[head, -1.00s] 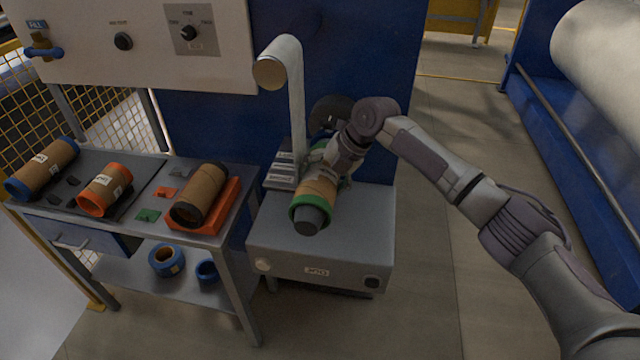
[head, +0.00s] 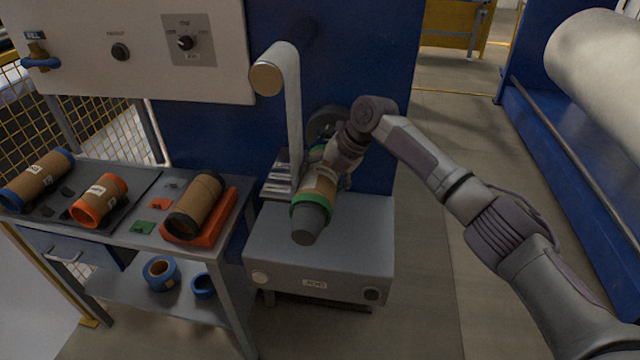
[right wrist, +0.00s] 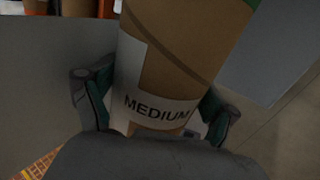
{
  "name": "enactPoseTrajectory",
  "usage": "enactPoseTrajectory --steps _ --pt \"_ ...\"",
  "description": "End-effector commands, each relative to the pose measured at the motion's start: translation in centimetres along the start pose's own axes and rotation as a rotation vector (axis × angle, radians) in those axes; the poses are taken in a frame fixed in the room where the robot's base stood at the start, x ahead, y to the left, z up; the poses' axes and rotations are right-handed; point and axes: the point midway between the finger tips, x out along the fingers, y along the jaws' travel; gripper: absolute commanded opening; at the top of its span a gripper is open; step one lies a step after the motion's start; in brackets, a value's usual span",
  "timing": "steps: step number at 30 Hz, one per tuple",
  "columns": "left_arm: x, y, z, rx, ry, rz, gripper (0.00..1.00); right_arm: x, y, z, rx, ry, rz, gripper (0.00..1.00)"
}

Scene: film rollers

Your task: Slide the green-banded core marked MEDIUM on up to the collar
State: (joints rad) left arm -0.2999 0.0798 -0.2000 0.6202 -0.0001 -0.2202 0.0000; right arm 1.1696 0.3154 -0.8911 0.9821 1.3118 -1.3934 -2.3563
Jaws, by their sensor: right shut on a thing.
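The brown green-banded core (head: 319,188) sits around the dark grey spindle (head: 307,226) on the machine. The spindle's blunt end sticks out past the near green band. Another bit of green shows at the core's far end, close to the dark round collar (head: 326,119); my gripper and wrist partly cover that end, so I cannot tell whether they touch. My right gripper (head: 335,176) is shut on the core from above. In the right wrist view, its fingers lie on both sides of the core (right wrist: 185,45), beside the white MEDIUM label (right wrist: 157,107). My left gripper is not in view.
A cart (head: 120,228) at left carries a blue-banded core (head: 38,180), an orange-banded core (head: 99,199) and a black-banded core (head: 196,206) on an orange cradle (head: 218,229).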

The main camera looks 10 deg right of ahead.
Motion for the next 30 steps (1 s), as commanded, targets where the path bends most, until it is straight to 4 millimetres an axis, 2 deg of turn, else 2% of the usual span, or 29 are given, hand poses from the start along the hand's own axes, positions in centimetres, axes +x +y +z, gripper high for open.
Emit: enactPoseTrajectory --steps 2,3,5,17,20,30 --pt "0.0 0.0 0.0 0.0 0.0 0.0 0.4 -0.2 0.1 0.2 -0.001 -0.006 0.003 0.38" --pt "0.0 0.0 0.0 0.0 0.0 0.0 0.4 -0.2 0.1 0.2 -0.002 -0.006 0.003 0.9" --pt "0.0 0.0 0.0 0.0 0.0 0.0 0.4 -0.2 0.1 0.2 -0.002 -0.006 0.003 1.0" --pt "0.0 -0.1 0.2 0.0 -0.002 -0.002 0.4 -0.4 0.0 0.1 -0.001 -0.004 0.001 1.0" --pt "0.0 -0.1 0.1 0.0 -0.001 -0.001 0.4 -1.6 0.0 0.1 -0.001 -0.005 0.002 1.0" --pt "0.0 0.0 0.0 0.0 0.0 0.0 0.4 -8.7 0.0 0.2 -0.001 -0.007 0.003 1.0"
